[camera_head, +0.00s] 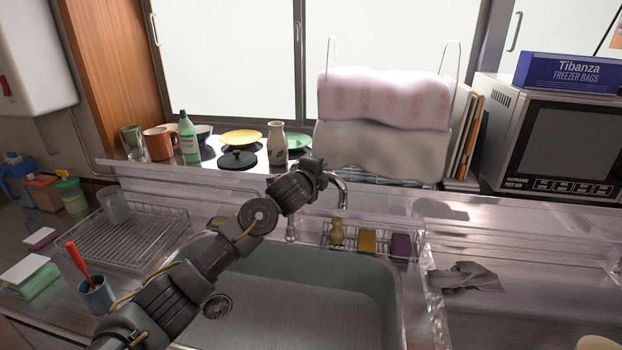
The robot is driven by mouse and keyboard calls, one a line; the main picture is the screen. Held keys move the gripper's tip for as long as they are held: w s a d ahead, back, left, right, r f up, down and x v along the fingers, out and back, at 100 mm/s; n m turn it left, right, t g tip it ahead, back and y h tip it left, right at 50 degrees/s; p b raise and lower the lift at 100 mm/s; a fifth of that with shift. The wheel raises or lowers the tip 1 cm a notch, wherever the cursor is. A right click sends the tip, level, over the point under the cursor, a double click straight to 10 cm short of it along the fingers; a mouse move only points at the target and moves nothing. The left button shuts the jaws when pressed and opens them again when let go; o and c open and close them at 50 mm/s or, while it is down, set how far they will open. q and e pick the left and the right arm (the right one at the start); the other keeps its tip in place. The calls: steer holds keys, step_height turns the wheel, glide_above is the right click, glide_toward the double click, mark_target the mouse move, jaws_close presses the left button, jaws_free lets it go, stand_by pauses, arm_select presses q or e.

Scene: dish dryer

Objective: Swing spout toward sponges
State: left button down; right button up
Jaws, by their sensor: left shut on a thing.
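The chrome spout (342,190) curves out behind the sink and its end hangs down above the sink's back edge, near the sponge rack. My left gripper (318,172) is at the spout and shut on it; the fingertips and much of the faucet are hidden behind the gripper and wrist. A yellow sponge (367,241) and a purple sponge (400,244) stand in a wire rack (385,253) at the sink's back rim, to the right of and below the spout. My right gripper is not in view.
The grey sink basin (300,310) is empty under my left arm. A brown brush (337,234) stands left of the sponges. A dish rack (125,240) and blue cup (97,294) are at left. A grey cloth (466,277) lies on the right counter. Bottles and dishes line the sill.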

arm_select(q)
steer(key=shift+r, duration=0.2)
steer(key=c, duration=1.5)
jaws_free()
steer(key=shift+c, duration=0.2)
steer(key=shift+o, duration=1.3)
steer(key=shift+w+d+f, duration=0.15)
steer(key=shift+f, duration=0.05)
steer(key=b+v, duration=0.1)
steer(key=v, duration=1)
